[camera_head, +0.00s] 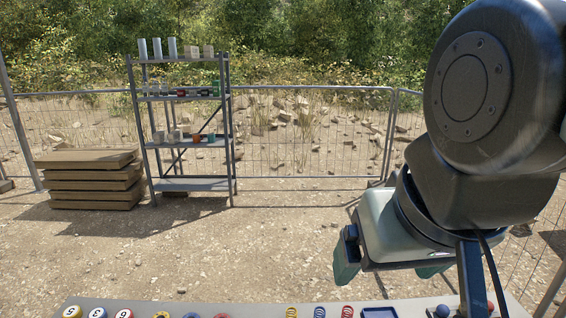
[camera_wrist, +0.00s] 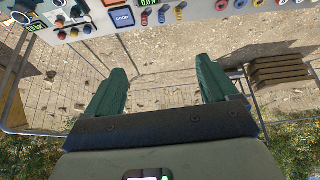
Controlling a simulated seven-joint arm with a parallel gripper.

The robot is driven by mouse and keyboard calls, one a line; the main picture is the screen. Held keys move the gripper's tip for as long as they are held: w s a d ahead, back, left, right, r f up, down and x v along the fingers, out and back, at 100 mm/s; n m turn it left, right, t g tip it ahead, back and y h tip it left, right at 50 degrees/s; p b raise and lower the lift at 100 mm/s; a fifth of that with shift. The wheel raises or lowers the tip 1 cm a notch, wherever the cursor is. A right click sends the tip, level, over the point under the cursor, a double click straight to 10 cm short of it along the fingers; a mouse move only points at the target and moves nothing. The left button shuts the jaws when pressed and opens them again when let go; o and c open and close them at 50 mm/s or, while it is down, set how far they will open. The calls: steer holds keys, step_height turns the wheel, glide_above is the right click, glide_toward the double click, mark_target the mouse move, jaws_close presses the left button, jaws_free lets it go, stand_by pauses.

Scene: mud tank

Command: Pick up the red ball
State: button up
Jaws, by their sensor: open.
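A small red ball (camera_head: 490,307) shows at the bottom right of the head view, on the panel's near right part, partly hidden by a dark arm link. A blue ball (camera_head: 442,311) is to its left. In the wrist view the objects near the top left are too small to tell the red ball surely. My gripper (camera_head: 387,278) is open and empty, above and beyond the panel, left of the ball and apart from it. Its two green fingers also show in the wrist view (camera_wrist: 161,68), with only ground between them.
The light panel (camera_head: 255,306) holds numbered discs (camera_head: 97,313), coloured rings, upright coils (camera_head: 319,312) and a blue-framed square (camera_head: 379,312). A metal shelf (camera_head: 183,184), stacked boards (camera_head: 92,180) and a wire fence (camera_head: 310,130) stand farther back. The ground between is open.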

steer(key=c, duration=0.3)
